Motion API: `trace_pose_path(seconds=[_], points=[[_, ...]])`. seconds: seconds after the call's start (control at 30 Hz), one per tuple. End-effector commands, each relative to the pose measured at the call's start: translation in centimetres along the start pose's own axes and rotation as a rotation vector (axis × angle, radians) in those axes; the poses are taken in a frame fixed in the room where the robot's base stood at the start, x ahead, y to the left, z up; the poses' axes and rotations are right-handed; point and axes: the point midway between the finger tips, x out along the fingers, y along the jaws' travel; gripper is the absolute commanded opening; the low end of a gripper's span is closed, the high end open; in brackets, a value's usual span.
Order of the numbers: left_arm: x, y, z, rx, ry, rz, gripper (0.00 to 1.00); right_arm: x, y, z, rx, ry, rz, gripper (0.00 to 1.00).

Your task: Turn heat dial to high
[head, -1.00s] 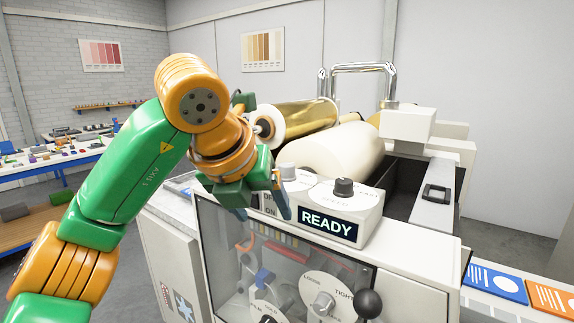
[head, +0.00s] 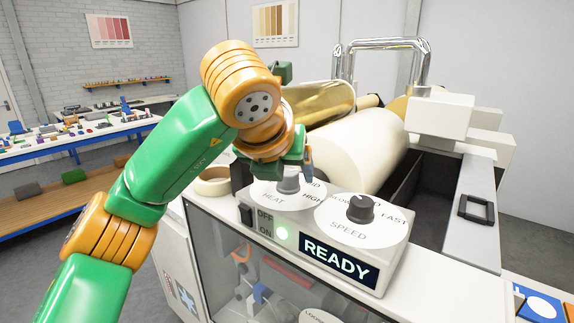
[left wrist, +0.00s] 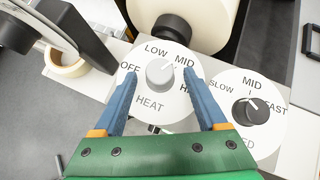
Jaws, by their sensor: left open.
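The heat dial (head: 289,184) is a light grey knob on a white disc at the left of the control panel. In the left wrist view the heat dial (left wrist: 160,73) has the words OFF, LOW, MID and a partly hidden HIGH around it. Its pointer mark aims to the upper right, about at MID. My left gripper (head: 287,166) is over the dial. In the wrist view its two blue fingers (left wrist: 162,76) are open, one on each side of the knob; I cannot tell if they touch it. My right gripper is in neither view.
The dark speed dial (head: 360,208) is close to the right of the heat dial. A pale roller (head: 355,145) lies behind. A tape roll (left wrist: 67,62) sits left of the panel.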

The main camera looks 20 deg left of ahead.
Motion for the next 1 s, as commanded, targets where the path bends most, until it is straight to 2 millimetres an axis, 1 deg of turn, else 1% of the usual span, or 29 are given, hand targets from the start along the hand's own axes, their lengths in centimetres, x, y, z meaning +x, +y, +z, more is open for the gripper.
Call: trace_pose_path(seconds=[0.03, 0.1, 0.3, 0.33, 0.37, 0.4, 0.47, 0.5, 0.6, 0.83, 1.0], points=[[0.32, 0.04, 0.09, 0.000, 0.003, 0.001, 0.75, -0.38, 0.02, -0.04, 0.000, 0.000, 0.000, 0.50], [0.75, 0.03, 0.02, 0.000, 0.002, 0.000, 0.75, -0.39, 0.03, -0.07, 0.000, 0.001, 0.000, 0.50], [0.87, 0.01, -0.04, 0.000, 0.000, 0.000, 0.75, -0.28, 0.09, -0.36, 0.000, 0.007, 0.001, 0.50], [0.87, 0.01, -0.04, 0.000, 0.000, 0.000, 0.69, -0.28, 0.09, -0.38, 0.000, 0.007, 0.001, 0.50], [0.87, 0.01, -0.04, 0.000, 0.000, 0.000, 0.61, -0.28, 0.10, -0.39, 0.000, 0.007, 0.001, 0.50], [0.86, 0.01, -0.05, 0.000, 0.000, 0.000, 0.50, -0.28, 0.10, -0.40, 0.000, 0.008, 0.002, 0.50], [0.86, 0.01, -0.04, 0.000, 0.000, 0.000, 0.34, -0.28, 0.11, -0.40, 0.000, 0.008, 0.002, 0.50], [0.85, 0.00, -0.04, 0.000, 0.000, 0.000, 0.23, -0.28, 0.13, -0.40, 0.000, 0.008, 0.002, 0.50], [0.83, 0.00, -0.04, 0.000, 0.000, -0.001, 0.00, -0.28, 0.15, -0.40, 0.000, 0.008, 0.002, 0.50], [0.83, 0.02, -0.03, 0.010, 0.000, -0.012, 0.00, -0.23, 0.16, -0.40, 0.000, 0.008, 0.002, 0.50], [0.84, 0.09, -0.01, 0.054, 0.001, -0.058, 0.00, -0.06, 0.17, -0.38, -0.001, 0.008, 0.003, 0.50]])
